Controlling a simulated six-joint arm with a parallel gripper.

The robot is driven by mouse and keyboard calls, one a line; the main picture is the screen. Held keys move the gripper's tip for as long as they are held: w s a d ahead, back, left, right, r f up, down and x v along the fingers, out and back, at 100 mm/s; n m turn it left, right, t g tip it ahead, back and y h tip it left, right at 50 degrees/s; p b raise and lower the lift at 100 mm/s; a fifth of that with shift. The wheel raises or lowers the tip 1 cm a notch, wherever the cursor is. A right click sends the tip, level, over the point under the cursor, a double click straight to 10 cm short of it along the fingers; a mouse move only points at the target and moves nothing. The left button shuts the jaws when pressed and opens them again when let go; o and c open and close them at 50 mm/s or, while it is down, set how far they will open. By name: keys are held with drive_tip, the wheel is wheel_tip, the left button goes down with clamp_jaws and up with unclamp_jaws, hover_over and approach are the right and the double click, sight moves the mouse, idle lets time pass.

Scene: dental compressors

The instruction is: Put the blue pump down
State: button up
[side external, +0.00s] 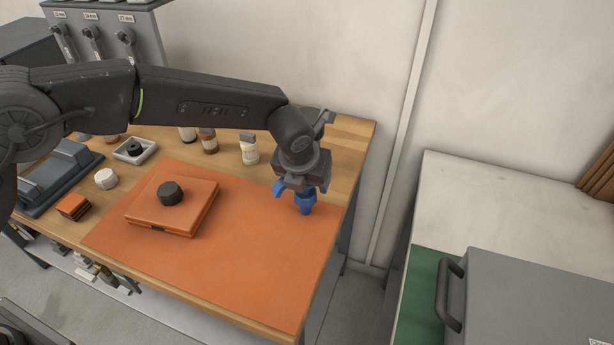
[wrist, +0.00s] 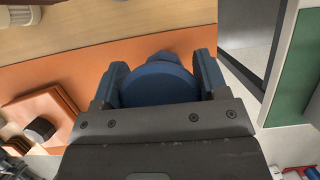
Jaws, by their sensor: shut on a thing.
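The blue pump (side external: 305,203) is at the end of my gripper (side external: 294,192), over the right part of the orange mat (side external: 240,255). In the wrist view the pump (wrist: 158,85) shows as a round blue body between the two blue fingers of my gripper (wrist: 160,88). The gripper is shut on it. The pump's lower end is close to the mat in the side view; I cannot tell whether it touches. The gripper hides the pump's upper part in the side view.
An orange case (side external: 190,219) with a black knob (side external: 171,193) lies on the mat's left. A white-labelled bottle (side external: 249,149) stands behind the mat. The wooden table's (side external: 350,150) right edge is near the gripper. The mat's front is clear.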

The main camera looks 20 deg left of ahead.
drive_tip(key=shift+f, duration=0.1)
drive_tip(key=o, duration=1)
drive_tip(key=shift+c, duration=0.2)
drive_tip(key=v, duration=1.2)
